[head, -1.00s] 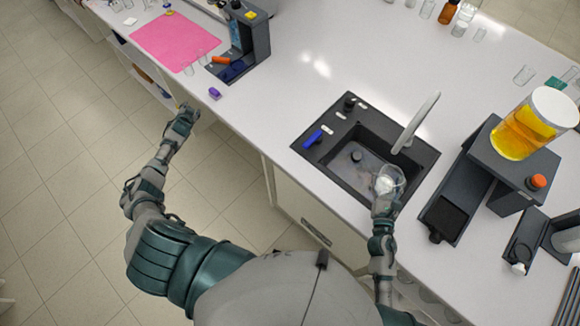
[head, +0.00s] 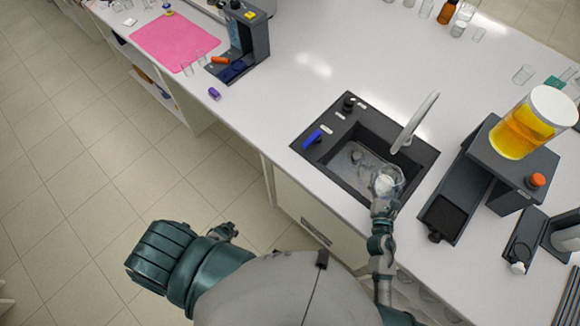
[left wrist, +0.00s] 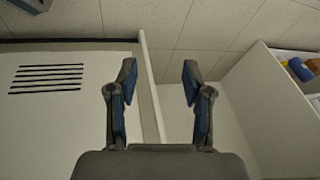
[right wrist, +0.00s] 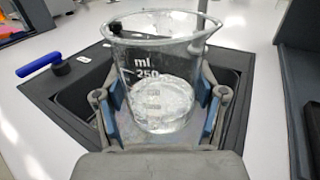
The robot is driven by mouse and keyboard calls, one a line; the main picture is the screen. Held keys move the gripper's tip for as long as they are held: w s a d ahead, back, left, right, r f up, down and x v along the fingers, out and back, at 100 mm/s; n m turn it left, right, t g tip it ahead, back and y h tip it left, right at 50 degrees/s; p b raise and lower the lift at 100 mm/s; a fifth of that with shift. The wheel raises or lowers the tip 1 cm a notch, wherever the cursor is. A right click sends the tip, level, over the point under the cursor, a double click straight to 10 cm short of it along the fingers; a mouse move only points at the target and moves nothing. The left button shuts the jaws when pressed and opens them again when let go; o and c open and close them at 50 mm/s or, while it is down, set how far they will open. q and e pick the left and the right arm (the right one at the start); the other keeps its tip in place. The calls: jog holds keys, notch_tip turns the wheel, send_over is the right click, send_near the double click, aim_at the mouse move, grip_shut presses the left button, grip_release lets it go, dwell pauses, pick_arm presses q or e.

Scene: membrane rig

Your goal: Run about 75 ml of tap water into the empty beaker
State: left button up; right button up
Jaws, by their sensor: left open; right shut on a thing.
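My right gripper (head: 383,208) is shut on a clear glass beaker (head: 388,180), holding it over the front right part of the black sink (head: 352,180), by the tap spout (head: 414,122). In the right wrist view the beaker (right wrist: 160,65) stands upright between the fingers, with "ml" and "250" marks and some clear liquid low inside. The blue tap lever (head: 313,138) is at the sink's left; it also shows in the right wrist view (right wrist: 40,64).
A dark stand (head: 515,160) with a yellow-filled vessel (head: 528,125) is right of the sink, beside a dark tray (head: 447,215). A pink mat (head: 172,42) and a dark device (head: 248,45) are at the far left.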

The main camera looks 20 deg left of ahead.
aim_at(393, 175)
jog(key=shift+r, duration=0.55)
notch_tip(393, 175, up, 4)
jog(key=shift+r, duration=0.25)
jog(key=shift+d, duration=0.3)
pick_arm(q)
jog(key=s+d+f+g+h+b, duration=0.1)
jog(key=s+d+f+b, duration=0.1)
jog(key=s+d+f, duration=0.2)
jog(key=s+d+f+g+b, duration=0.1)
jog(key=s+d+f, duration=0.3)
jog(key=s+d, duration=0.6)
jog(key=s+b, duration=0.1)
jog(key=s, duration=0.3)
jog(key=shift+s+d+f+g+h, duration=0.2)
jog(key=shift+s+d+g+h, duration=0.05)
jog(key=shift+d+g+h, duration=0.15)
pick_arm(e)
jog(key=d+m+h, duration=0.1)
jog(key=d, duration=0.2)
jog(key=d+m+h, duration=0.1)
jog(key=d+h, duration=0.1)
jog(key=d, duration=0.1)
jog(key=shift+s, duration=0.2)
